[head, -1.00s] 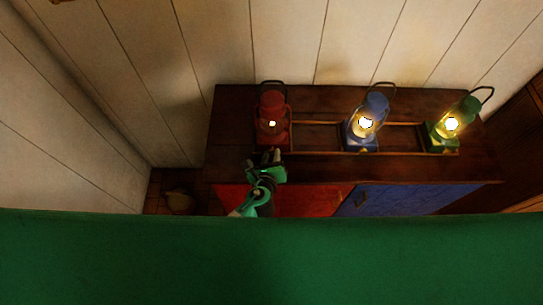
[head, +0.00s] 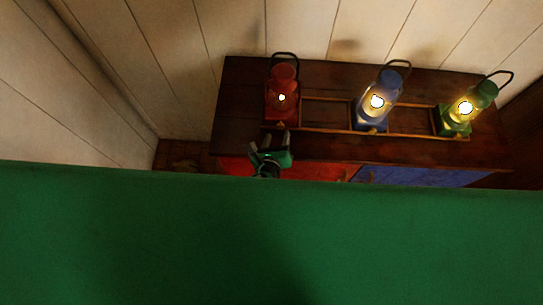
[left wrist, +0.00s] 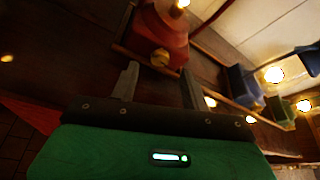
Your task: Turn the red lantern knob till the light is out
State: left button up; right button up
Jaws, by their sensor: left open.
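The red lantern (head: 282,92) stands at the left end of the wooden cabinet top, with a small, dim glow in it. In the left wrist view its red base (left wrist: 160,38) shows at the top, with a round brass knob (left wrist: 160,57) on its front. My left gripper (head: 270,140) is open and just in front of the red lantern's base. In the left wrist view the two fingers of the left gripper (left wrist: 160,85) point at the knob, which sits beyond and between the tips, apart from them. My right gripper is not in view.
A lit blue lantern (head: 377,102) and a lit green lantern (head: 465,108) stand to the right on the cabinet top (head: 330,85). A low wooden rail (head: 330,128) runs along them. A plank wall rises behind. Green fills the lower head view.

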pick_arm(q)
jog(key=b+v, duration=0.1)
jog(key=v, duration=0.9)
jog(key=shift+b, duration=0.4)
jog(key=shift+w, duration=0.15)
